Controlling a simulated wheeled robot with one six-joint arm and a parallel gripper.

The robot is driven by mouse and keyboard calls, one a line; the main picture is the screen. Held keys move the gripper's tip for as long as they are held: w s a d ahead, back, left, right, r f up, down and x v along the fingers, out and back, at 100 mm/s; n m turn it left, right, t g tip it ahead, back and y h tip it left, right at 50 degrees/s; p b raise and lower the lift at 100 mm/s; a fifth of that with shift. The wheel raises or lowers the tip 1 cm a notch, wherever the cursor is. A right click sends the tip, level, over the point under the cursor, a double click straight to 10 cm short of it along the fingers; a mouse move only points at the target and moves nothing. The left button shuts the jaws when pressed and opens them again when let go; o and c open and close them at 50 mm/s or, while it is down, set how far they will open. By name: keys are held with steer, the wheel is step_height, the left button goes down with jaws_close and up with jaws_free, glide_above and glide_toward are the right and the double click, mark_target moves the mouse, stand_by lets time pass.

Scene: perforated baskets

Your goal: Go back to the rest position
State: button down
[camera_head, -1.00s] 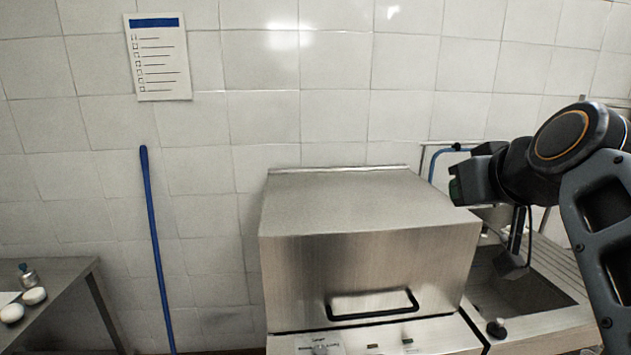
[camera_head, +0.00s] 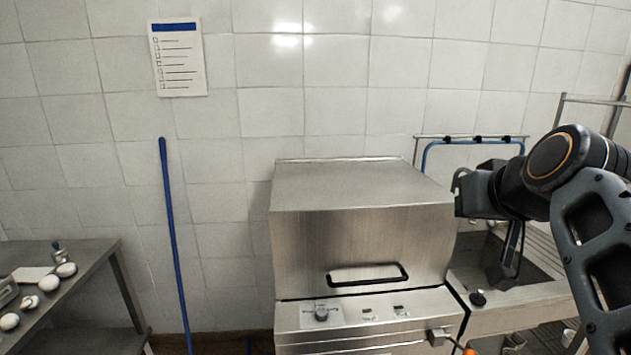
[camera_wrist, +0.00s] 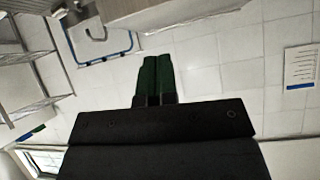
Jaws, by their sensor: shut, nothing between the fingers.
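My gripper shows in the wrist view (camera_wrist: 154,62), its two green fingers pressed together and empty, with the tiled wall and a blue-framed rail beyond them. In the head view my arm comes in from the right edge, folded, with its wrist (camera_head: 490,192) beside the right side of the steel machine and above the sink. The fingertips are hidden in the head view.
The steel box-shaped machine (camera_head: 362,235) with a black handle stands in the middle. A sink (camera_head: 520,292) is at its right. A steel table (camera_head: 92,262) with white round items is at left. A blue pole (camera_head: 172,235) leans on the wall.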

steer(key=s+a+f+g, duration=0.2)
steer(key=f, duration=0.8)
steer(key=s+a+f+g, duration=0.2)
steer(key=s+f, duration=0.1)
steer(key=f, duration=0.7)
steer(key=s+a+f+g, duration=0.2)
steer(key=s+f+g, duration=0.1)
steer(key=f, duration=0.7)
steer(key=shift+a+n, duration=0.3)
steer(key=shift+a, duration=0.05)
steer(key=shift+s, duration=0.1)
